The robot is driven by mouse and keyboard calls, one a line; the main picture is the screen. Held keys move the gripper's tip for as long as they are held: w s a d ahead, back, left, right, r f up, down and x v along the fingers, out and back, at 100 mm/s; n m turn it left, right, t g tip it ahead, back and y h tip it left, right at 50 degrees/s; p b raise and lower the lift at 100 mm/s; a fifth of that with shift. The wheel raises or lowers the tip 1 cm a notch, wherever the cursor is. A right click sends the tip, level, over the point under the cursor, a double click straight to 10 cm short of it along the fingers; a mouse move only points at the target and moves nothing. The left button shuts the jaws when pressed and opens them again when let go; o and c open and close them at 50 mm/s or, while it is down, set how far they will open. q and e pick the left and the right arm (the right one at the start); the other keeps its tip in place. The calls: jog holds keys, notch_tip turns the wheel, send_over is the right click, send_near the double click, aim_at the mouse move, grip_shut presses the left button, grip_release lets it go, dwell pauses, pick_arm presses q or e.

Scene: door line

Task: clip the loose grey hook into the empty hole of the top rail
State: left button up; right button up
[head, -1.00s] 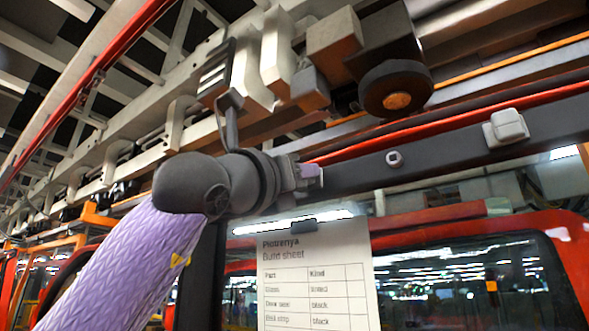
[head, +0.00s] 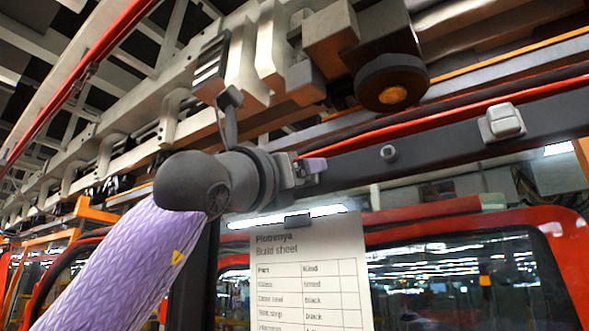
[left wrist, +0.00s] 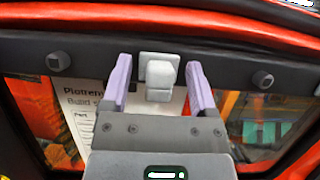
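The dark top rail (head: 445,138) slants across the head view. A light grey hook (head: 503,122) sits on its right part. A small round grey fitting (head: 388,153) is left of it; I cannot tell whether this is the empty hole. My left gripper (head: 314,167) is close to the rail, further left, and hides that stretch. In the left wrist view my left gripper (left wrist: 158,80) is open. Its purple fingers stand either side of a light grey hook (left wrist: 160,74) against the rail, with gaps on both sides. My right gripper is in neither view.
A white build sheet (head: 305,275) hangs below the rail. A red-framed window (head: 450,280) is behind it. Overhead, a beam carries blocks and a dark roller (head: 392,82). In the left wrist view, round dark fittings (left wrist: 58,60) (left wrist: 263,80) flank the hook.

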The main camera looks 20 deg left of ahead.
pick_arm(q)
jog(key=shift+s, duration=0.1)
jog(key=b+v, duration=1.2)
jog(key=v, duration=0.7)
jog(key=shift+a+f, duration=0.1)
jog(key=shift+a, duration=0.05)
